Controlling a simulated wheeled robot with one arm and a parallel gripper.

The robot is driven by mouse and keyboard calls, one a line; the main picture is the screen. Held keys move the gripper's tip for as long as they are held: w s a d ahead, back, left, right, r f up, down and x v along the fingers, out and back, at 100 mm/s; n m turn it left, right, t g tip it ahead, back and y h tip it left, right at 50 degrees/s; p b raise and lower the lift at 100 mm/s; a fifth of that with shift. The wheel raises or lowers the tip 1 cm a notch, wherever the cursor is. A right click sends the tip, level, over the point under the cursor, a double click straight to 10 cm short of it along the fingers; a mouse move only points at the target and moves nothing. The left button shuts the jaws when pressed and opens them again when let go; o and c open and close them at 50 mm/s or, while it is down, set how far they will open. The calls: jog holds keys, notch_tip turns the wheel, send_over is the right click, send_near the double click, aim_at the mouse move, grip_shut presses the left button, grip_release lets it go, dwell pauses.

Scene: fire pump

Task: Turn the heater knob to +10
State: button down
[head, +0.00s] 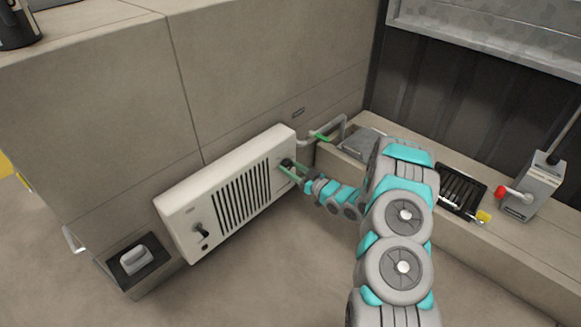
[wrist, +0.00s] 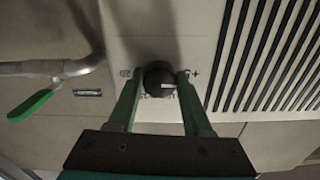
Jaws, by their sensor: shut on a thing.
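The heater (head: 240,190) is a cream, slatted panel unit on the low wall. Its black knob (wrist: 160,80) sits between marks on the panel, with a plus sign to its right in the wrist view. A white pointer line on the knob points right. My gripper (wrist: 158,84) is shut on the knob, with a green finger on each side. In the head view the gripper (head: 288,169) reaches the heater's upper right end, and the fingers partly hide the knob. The value marks are too small to read fully.
A pipe with a green lever (head: 321,137) is just beyond the heater; the lever also shows in the wrist view (wrist: 30,106). A second black switch (head: 201,231) is on the heater's lower left. A grey box with a red-knobbed lever (head: 502,192) stands on the right ledge.

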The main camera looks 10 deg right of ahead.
jog(key=shift+r+m+p, duration=0.2)
jog(key=shift+m+p, duration=0.75)
jog(key=shift+m, duration=0.15)
jog(key=m+p, duration=0.2)
jog(key=m, duration=0.1)
jog(key=shift+m, duration=0.4)
jog(key=m+p, duration=0.2)
jog(key=m, duration=0.2)
jog(key=shift+f+m, duration=0.15)
jog(key=shift+m, duration=0.15)
jog(key=shift+c, duration=1.6)
grip_release()
jog(key=shift+s, duration=0.15)
jog(key=v, duration=0.7)
jog(key=shift+s+d, duration=0.2)
jog(key=shift+s, duration=0.05)
